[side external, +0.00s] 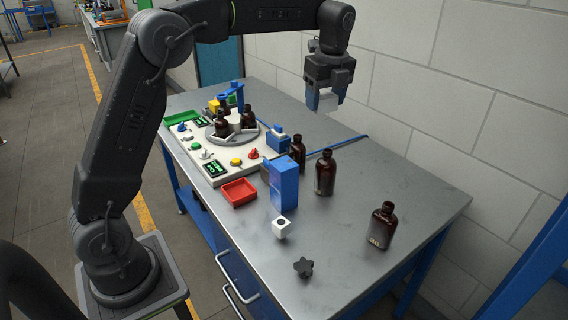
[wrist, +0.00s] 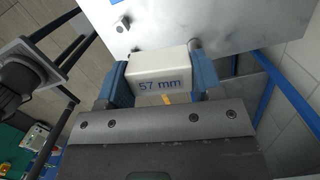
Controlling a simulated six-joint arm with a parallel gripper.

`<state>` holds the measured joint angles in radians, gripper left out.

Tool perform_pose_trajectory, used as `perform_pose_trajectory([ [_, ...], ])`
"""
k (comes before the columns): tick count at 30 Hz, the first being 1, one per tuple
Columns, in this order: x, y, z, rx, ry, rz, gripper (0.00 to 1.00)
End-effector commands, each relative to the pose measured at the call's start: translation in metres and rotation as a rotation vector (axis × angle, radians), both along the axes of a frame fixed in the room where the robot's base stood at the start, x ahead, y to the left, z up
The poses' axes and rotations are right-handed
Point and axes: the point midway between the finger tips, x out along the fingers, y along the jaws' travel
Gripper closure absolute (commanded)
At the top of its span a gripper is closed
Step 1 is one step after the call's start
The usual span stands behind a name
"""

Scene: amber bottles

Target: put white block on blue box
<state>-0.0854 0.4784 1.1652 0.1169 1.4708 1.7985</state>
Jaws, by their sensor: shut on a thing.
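My gripper (side external: 326,98) is raised above the back of the table, near the wall. It is shut on a white block (side external: 328,101). In the wrist view the white block (wrist: 158,68), marked "57 mm", sits between the blue fingers of my gripper (wrist: 160,78). The blue box (side external: 284,184) stands upright on the table, well below the gripper and nearer the camera. Its top looks bare. The held block is clear of the box and the table.
Brown bottles (side external: 325,173) stand behind and right of the box, another (side external: 382,226) farther right. A white cube with a hole (side external: 281,228), a black knob (side external: 303,267) and a red tray (side external: 239,192) lie nearer. A white panel (side external: 225,168) holds a bottle carousel.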

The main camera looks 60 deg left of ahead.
Motion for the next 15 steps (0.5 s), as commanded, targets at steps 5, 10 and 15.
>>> perform_pose_trajectory([
  [5,-0.027,0.051,0.003,0.0,-0.001,0.044,0.64],
  [10,-0.07,0.107,0.003,0.0,-0.002,0.096,0.64],
  [15,-0.109,0.142,-0.001,0.0,-0.002,0.132,0.64],
])
